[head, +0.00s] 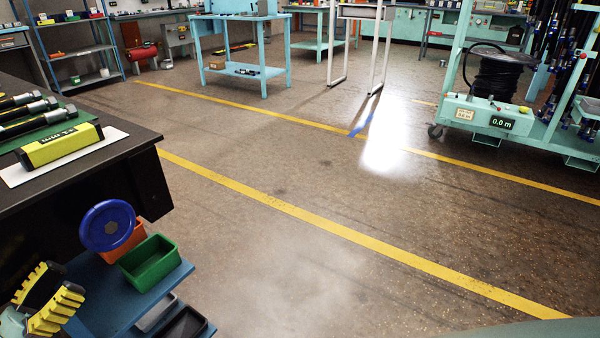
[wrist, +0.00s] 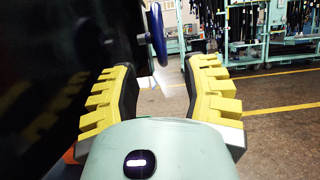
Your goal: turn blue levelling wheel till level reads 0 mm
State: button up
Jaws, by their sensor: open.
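The blue levelling wheel (head: 107,226) stands on edge at the right side of the dark bench. In the wrist view the wheel (wrist: 158,35) shows nearly edge-on, ahead of and between my fingers, apart from them. My gripper (head: 55,285), with yellow ribbed fingers, is open and empty at the lower left, below and left of the wheel. It also shows in the wrist view (wrist: 157,68). The yellow level (head: 60,146) lies on a white plate on the bench top. Its small display is too small to read surely.
The dark bench (head: 140,140) rises close by. Below the wheel, a blue shelf (head: 105,300) holds a green bin (head: 150,262), an orange bin (head: 122,248) and dark trays. Several black hose ends lie on the bench's green mat. The floor to the right is clear.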

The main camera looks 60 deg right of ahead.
aim_at(119, 245)
jog(key=p+x, duration=0.2)
jog(key=x, duration=0.1)
jog(key=shift+r, duration=0.15)
jog(key=p+x, duration=0.1)
jog(key=x, duration=0.3)
jog(key=p+x, duration=0.1)
jog(key=x, duration=0.2)
jog(key=shift+d+p, duration=0.35)
jog(key=shift+d, duration=0.1)
jog(key=shift+c, duration=0.2)
grip_shut()
